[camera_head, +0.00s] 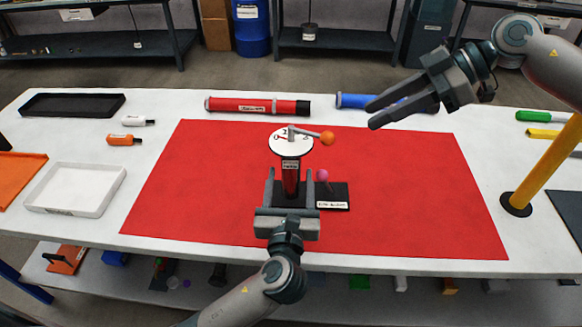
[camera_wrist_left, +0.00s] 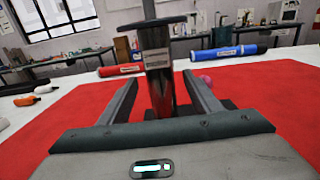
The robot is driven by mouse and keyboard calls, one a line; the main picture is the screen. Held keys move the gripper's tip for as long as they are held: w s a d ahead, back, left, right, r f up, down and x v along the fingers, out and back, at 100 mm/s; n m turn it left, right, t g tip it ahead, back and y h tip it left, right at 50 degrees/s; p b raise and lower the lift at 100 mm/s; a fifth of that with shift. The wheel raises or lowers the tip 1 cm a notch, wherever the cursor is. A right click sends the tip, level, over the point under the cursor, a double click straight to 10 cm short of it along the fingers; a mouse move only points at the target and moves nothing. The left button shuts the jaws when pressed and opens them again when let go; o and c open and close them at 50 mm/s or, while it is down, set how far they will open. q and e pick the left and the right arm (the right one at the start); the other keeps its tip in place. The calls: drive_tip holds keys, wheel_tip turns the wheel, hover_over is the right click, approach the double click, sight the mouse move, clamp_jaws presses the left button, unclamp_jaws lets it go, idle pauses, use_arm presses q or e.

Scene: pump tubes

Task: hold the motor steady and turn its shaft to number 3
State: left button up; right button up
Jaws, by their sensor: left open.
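The motor (camera_head: 291,178) is an upright dark red cylinder with a label, standing near the middle of the red mat. A white dial disc (camera_head: 283,150) is on its top, with marks too small to read. A grey shaft lever points right from the dial and ends in an orange ball (camera_head: 327,138). My left gripper (camera_head: 290,176) is open, its fingers on either side of the motor with gaps. The left wrist view shows the motor (camera_wrist_left: 157,85) between both fingers. My right gripper (camera_head: 374,115) is open and empty, up and right of the dial.
A black labelled base (camera_head: 338,191) with a magenta ball (camera_head: 322,174) is beside the motor. A red tube (camera_head: 235,104) and a blue tube (camera_head: 352,101) lie behind the mat. A yellow post (camera_head: 545,172) stands at the right. The red mat (camera_head: 410,200) is otherwise clear.

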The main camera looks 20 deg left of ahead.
use_arm(q)
drive_tip(key=shift+x, duration=1.95)
